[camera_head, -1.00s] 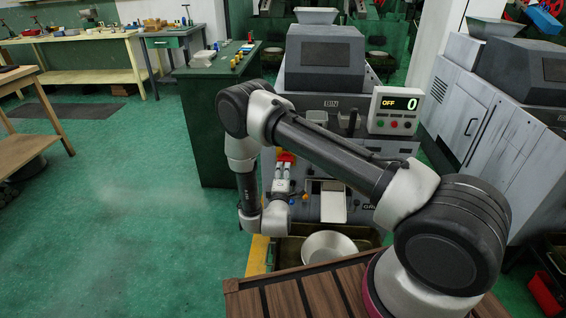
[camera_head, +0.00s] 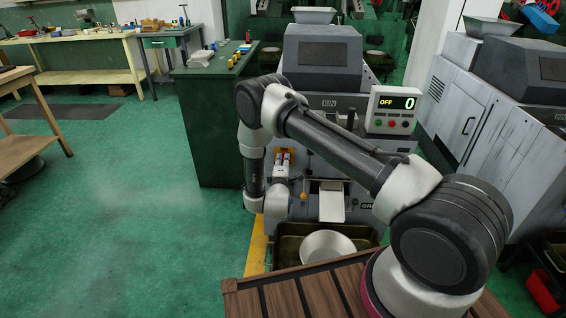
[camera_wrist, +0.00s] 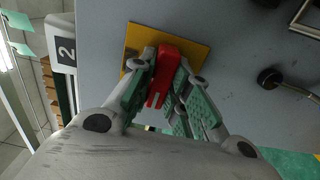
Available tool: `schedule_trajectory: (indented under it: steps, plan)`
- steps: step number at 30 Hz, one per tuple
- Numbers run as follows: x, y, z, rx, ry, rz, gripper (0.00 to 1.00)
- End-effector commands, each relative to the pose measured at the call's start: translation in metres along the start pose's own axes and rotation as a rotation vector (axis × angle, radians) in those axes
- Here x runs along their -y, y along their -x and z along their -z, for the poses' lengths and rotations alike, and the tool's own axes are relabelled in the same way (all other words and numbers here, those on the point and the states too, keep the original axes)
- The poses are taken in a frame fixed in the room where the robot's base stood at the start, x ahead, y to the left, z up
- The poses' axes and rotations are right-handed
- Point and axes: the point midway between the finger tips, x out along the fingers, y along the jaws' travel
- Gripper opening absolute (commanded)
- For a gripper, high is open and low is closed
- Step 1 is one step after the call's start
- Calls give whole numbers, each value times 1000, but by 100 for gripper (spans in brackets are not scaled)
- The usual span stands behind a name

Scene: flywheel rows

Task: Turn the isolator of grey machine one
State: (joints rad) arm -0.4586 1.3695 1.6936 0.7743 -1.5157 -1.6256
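The grey machine (camera_head: 322,100) stands in front of me, its display box (camera_head: 393,109) reading OFF and 0. In the wrist view a red isolator handle (camera_wrist: 163,76) sits on a yellow square plate (camera_wrist: 196,54) on the machine's grey face. My gripper (camera_wrist: 167,66) has its green-padded fingers on either side of the handle. The fingertips are close to it, but I cannot tell whether both press on it. In the head view my gripper (camera_head: 282,160) is at the machine's left front; the handle is mostly hidden there.
A black knob (camera_wrist: 269,78) sticks out right of the plate. A metal bowl (camera_head: 327,246) sits in a tray below the machine. A green cabinet (camera_head: 208,120) stands left; the floor left is clear.

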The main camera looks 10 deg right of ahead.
Motion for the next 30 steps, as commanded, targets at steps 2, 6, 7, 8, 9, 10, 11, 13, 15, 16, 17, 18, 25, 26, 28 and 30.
schedule_trajectory:
  steps: [2, 6, 7, 8, 9, 10, 11, 13, 15, 16, 17, 18, 25, 26, 28, 30]
  plan:
    - [0, 0, 0, 0, 0, 1, 0]
    - [0, 0, 0, 0, -1, 1, 0]
    - [0, 0, 0, 0, -2, 1, 0]
    - [0, 0, 0, 0, -4, 1, 0]
    - [0, 0, 0, 0, -9, 2, 0]
    - [0, 0, 0, 0, -14, 2, 0]
    - [0, 0, 0, 0, -20, 2, 0]
    - [0, 0, 0, 0, -41, 2, 0]
    - [0, 0, 0, 0, -72, 2, 0]
    - [0, 0, 0, 0, -87, 2, 0]
    - [0, 0, 0, 0, -105, 2, 0]
    - [0, 0, 0, 0, -131, 2, 0]
    - [0, 0, 0, 0, -325, 2, 0]
    - [0, 0, 0, 0, -353, 2, 0]
    - [0, 0, 0, 0, -420, 2, 0]
    - [0, 0, 0, 0, -487, 2, 0]
